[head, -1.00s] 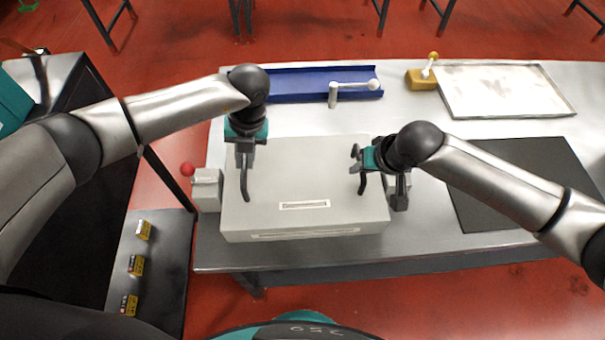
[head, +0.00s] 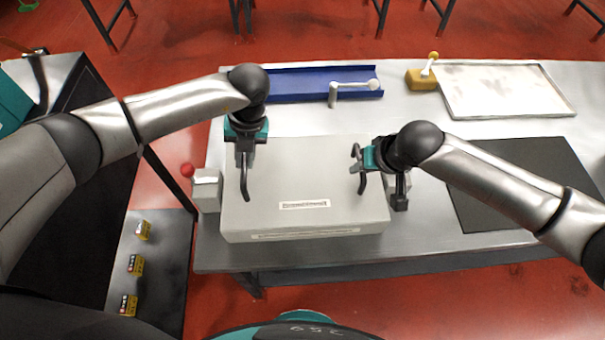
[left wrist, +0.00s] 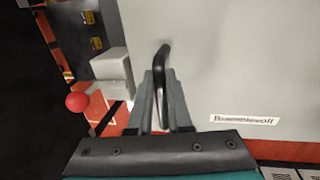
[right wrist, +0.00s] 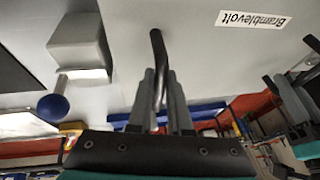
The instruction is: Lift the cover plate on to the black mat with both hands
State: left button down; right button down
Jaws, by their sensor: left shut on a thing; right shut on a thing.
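The cover plate (head: 300,180) is a light grey lid with a printed label on top, on a grey box on the left part of the metal table. It has a dark upright handle near each side. My left gripper (head: 245,160) is shut on the left handle (head: 246,190); the fingers close around it in the left wrist view (left wrist: 160,100). My right gripper (head: 367,160) is shut on the right handle (head: 362,184), also seen in the right wrist view (right wrist: 160,98). The black mat (head: 480,210) lies flat and bare at right, partly behind my right arm.
A grey block (head: 207,190) with a red knob (head: 187,170) stands at the plate's left; one with a blue knob (right wrist: 53,107) stands at its right. Behind are a blue tray (head: 300,83) with a white lever, a yellow block (head: 420,79) and a pale framed panel (head: 505,90).

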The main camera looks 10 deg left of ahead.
pick_arm(q)
jog(key=shift+w+r, duration=0.15)
jog(key=shift+r, duration=0.2)
pick_arm(e)
jog(key=shift+w+a+r, duration=0.1)
jog(key=shift+w+r, duration=0.05)
jog(key=shift+r, duration=0.25)
